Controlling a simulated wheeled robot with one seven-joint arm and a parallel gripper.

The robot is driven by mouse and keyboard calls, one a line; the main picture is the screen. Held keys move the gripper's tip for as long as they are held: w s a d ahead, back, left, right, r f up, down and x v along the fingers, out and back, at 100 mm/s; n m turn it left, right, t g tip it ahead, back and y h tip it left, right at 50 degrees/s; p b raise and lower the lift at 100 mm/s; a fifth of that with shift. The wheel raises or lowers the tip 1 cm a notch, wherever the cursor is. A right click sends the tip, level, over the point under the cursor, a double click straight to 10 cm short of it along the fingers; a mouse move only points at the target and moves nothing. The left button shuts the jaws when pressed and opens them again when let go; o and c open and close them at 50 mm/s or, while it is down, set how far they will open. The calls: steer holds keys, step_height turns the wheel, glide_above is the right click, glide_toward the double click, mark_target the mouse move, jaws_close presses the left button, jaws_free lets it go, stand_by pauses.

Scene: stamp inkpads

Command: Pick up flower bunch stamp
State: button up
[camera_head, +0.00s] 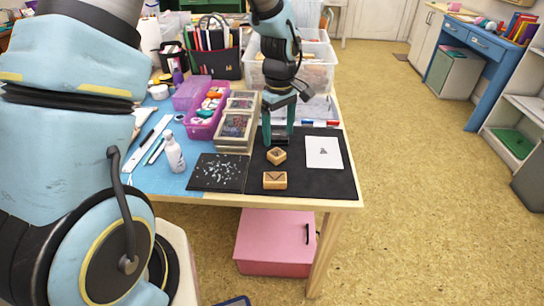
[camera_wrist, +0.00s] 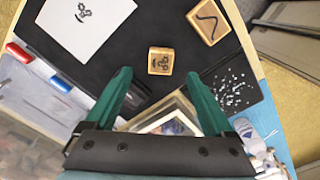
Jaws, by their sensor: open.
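The flower bunch stamp, a small wooden block (camera_head: 276,156) with a dark flower-like design on top, sits turned at an angle on the black mat (camera_head: 318,185). It also shows in the wrist view (camera_wrist: 160,61), upper middle, just beyond the fingertips. My gripper (camera_head: 278,142) points down over the mat, behind the stamp in the head view. Its green fingers are wide apart and empty in the wrist view (camera_wrist: 158,74), with the stamp ahead of the gap and apart from both fingers.
A second wooden stamp (camera_head: 275,181) with a V-like mark lies nearer the front edge. A white sheet (camera_head: 324,152) with a small print lies right. A speckled black sheet (camera_head: 218,173) lies left. A stack of framed boxes (camera_head: 237,131) stands close left of my gripper.

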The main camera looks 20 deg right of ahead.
mark_target(279, 154)
steer(key=shift+s+f+p, duration=0.15)
steer(key=shift+f+p, duration=0.85)
steer(key=shift+f, duration=2.65)
jaws_close()
step_height(279, 154, up, 10)
steer(key=b, duration=0.2)
